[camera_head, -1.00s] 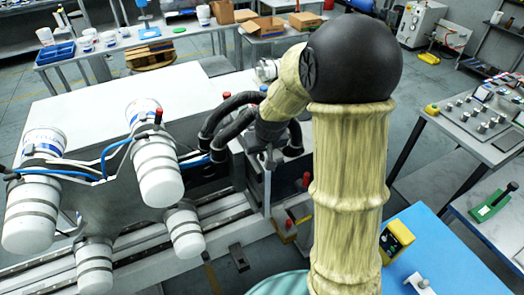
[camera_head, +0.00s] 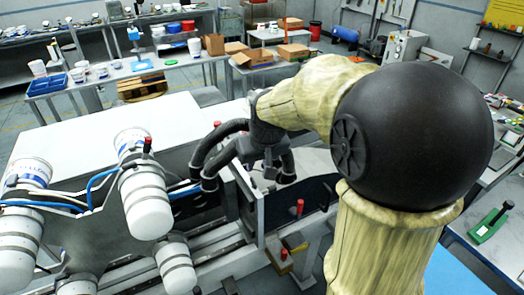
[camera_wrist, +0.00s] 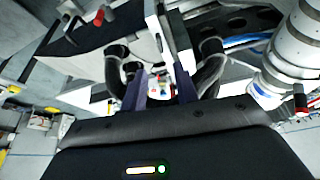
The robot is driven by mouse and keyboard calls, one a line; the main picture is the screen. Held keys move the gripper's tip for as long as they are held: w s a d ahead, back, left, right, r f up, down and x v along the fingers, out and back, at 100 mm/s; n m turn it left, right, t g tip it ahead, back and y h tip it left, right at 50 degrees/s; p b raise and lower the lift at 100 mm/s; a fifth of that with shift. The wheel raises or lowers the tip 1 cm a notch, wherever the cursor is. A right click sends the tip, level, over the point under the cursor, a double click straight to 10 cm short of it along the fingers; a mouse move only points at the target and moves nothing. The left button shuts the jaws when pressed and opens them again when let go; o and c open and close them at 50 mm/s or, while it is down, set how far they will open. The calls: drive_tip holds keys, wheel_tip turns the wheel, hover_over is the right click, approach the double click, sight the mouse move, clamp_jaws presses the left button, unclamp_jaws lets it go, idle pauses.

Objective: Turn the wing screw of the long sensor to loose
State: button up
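My gripper (camera_head: 270,166) is at the machine, between thick black hoses (camera_head: 222,150). In the wrist view its two dark fingers (camera_wrist: 160,90) stand apart, with a gap between them. A small white and red thing (camera_wrist: 159,88) shows in the gap; I cannot tell whether it lies between the fingers or beyond them. I cannot make out the long sensor or its wing screw for certain. The fingertips are hidden or too small to judge in the head view.
White canisters (camera_head: 146,202) with blue hoses stand left of my gripper. A red-topped post (camera_head: 299,208) and a red-handled part (camera_head: 284,254) are at the front right. A bench (camera_head: 130,72) with bins stands farther back.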

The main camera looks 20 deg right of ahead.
drive_tip(key=b+v, duration=0.1)
drive_tip(key=v, duration=0.6)
drive_tip(key=s+f+g, duration=0.1)
drive_tip(key=s+f, duration=0.4)
drive_tip(key=f, duration=0.5)
drive_tip(key=s+f+g+b, duration=0.1)
drive_tip(key=s+f, duration=0.5)
drive_tip(key=f, duration=0.4)
drive_tip(key=shift+a+m+b, duration=0.25)
drive_tip(key=shift+m+b, duration=0.05)
drive_tip(key=shift+m, duration=0.1)
drive_tip(key=shift+s+f, duration=0.1)
drive_tip(key=shift+a, duration=0.1)
